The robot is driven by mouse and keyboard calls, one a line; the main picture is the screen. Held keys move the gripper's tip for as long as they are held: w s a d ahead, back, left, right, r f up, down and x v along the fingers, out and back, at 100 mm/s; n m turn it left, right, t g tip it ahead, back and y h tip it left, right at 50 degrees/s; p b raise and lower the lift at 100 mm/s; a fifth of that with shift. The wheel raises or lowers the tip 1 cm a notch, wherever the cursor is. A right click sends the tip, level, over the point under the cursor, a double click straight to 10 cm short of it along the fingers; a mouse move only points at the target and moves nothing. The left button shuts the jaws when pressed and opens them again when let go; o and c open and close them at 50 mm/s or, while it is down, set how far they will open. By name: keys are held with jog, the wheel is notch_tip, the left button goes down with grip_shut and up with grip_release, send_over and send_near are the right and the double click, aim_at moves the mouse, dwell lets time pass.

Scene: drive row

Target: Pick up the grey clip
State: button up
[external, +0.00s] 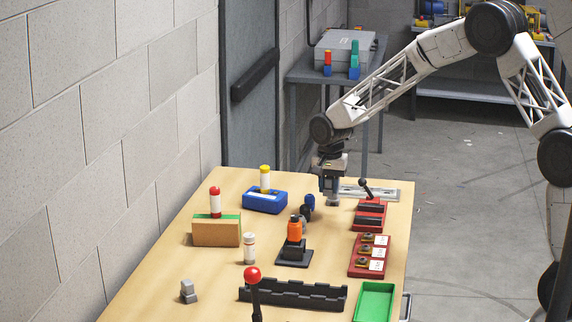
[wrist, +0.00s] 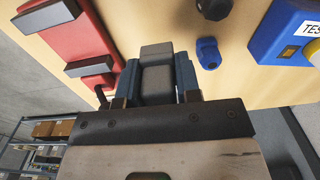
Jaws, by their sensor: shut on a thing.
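My gripper (external: 332,193) is over the far part of the wooden table, pointing down. In the wrist view its two blue-grey fingers (wrist: 159,82) are shut on the grey clip (wrist: 157,60), a stepped grey piece whose end sticks out past the fingertips. In the external view the fingers mostly hide the clip, and I cannot tell whether it touches the table. A similar small grey stepped piece (external: 188,292) stands at the near left of the table, apart from the gripper.
Left of the gripper are a dark blue part (external: 308,203) and a blue box (external: 265,201). Red trays (external: 369,214) lie to the right. An orange-topped black stand (external: 294,250), a black rack (external: 293,295) and a green tray (external: 375,301) are nearer.

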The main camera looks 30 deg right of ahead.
jog(key=shift+r, duration=1)
jog(key=shift+a, duration=0.1)
jog(key=s+a, duration=0.3)
jog(key=a, duration=0.8)
jog(key=s+a, duration=0.2)
jog(key=a, duration=0.9)
send_over(231, 283)
jog(key=shift+r, duration=0.15)
jog(key=shift+f, duration=2.5)
jog(key=shift+f, duration=0.1)
jog(key=shift+f, duration=2.4)
